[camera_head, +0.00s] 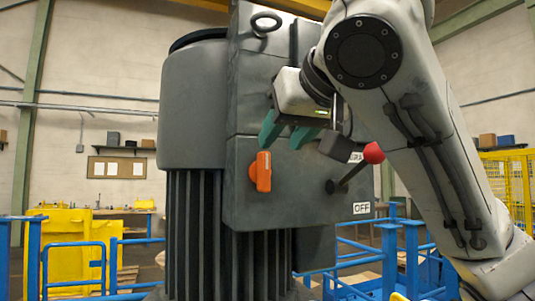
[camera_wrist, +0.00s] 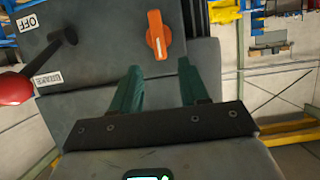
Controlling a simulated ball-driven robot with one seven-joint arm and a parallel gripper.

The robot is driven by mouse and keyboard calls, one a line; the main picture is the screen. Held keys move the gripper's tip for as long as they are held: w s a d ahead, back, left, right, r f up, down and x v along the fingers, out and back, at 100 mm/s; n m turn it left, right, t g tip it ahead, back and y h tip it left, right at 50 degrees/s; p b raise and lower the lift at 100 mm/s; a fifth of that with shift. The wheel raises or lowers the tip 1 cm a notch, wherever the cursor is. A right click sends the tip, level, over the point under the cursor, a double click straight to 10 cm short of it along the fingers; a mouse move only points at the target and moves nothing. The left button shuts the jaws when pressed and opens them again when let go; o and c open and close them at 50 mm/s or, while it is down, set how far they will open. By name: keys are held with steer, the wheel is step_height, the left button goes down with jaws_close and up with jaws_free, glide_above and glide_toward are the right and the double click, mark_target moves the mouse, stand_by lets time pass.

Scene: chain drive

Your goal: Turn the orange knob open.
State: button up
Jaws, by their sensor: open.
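The orange knob (camera_head: 261,172) is on the front of the dark grey machine housing (camera_head: 300,205) in the head view, its grip standing close to upright. In the wrist view the orange knob (camera_wrist: 158,35) lies beyond the fingertips, with a pale line along its grip. My gripper (camera_head: 287,138) has two green fingers, spread apart and empty. It is above and slightly right of the knob in the head view, apart from it. In the wrist view my gripper (camera_wrist: 157,68) has the knob roughly centred between and past its fingertips.
A lever with a red ball (camera_head: 373,153) sticks out of the housing right of the knob, near my arm. An OFF label (camera_head: 361,208) is below it. Blue railings (camera_head: 75,262) and yellow bins (camera_head: 62,235) stand behind. The space just left of the knob is clear.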

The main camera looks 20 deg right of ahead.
mark_target(267, 158)
steer(key=p+x, duration=0.1)
steer(key=x, duration=0.6)
steer(key=shift+w+f+p, duration=0.15)
steer(key=shift+w+p, duration=0.2)
steer(key=shift+p, duration=0.05)
jaws_close()
